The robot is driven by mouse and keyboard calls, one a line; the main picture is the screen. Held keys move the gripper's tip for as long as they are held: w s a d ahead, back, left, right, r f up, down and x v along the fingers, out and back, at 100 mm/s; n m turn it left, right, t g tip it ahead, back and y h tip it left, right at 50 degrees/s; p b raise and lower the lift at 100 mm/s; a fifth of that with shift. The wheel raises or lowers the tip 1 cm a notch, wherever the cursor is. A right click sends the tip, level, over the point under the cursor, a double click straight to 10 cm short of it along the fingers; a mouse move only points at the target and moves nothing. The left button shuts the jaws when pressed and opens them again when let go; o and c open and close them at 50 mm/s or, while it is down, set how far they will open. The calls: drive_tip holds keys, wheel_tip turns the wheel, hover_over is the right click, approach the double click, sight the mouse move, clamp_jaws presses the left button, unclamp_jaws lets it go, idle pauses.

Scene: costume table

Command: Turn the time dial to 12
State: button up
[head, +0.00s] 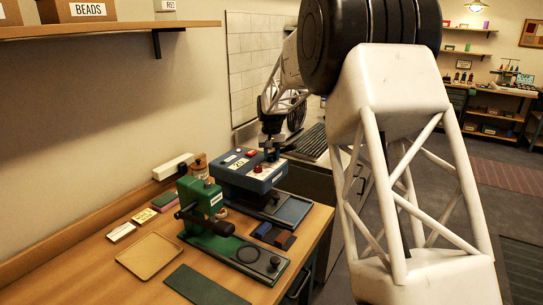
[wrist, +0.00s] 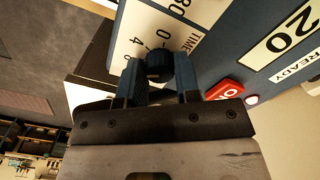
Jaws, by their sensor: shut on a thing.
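The time dial (wrist: 158,58) is a small dark knob on the pale panel of the blue machine, beside the word TIME in the wrist view. The numerals 0 and 4 show near it; the rest of the scale is partly hidden and I cannot read the pointer. My gripper (wrist: 157,72) has its two fingers on either side of the knob and is shut on it. In the head view my gripper (head: 271,148) reaches down to the top of the blue machine (head: 235,178), with the dial hidden there.
The machine's display (wrist: 293,30) reads 20, with READY beside it. A red ON button (wrist: 222,89) lies close to my right finger. A green press (head: 205,215) stands in front of the blue machine. A wooden tray (head: 150,256) and a green mat (head: 203,286) lie on the table.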

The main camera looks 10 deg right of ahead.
sight(272, 156)
drive_tip(key=n, duration=0.4)
drive_tip(key=shift+n, duration=0.3)
drive_tip(key=n, duration=0.4)
idle(0.3)
drive_tip(key=o, duration=0.9)
drive_tip(key=shift+r, duration=0.1)
drive_tip(key=shift+r, duration=3.8)
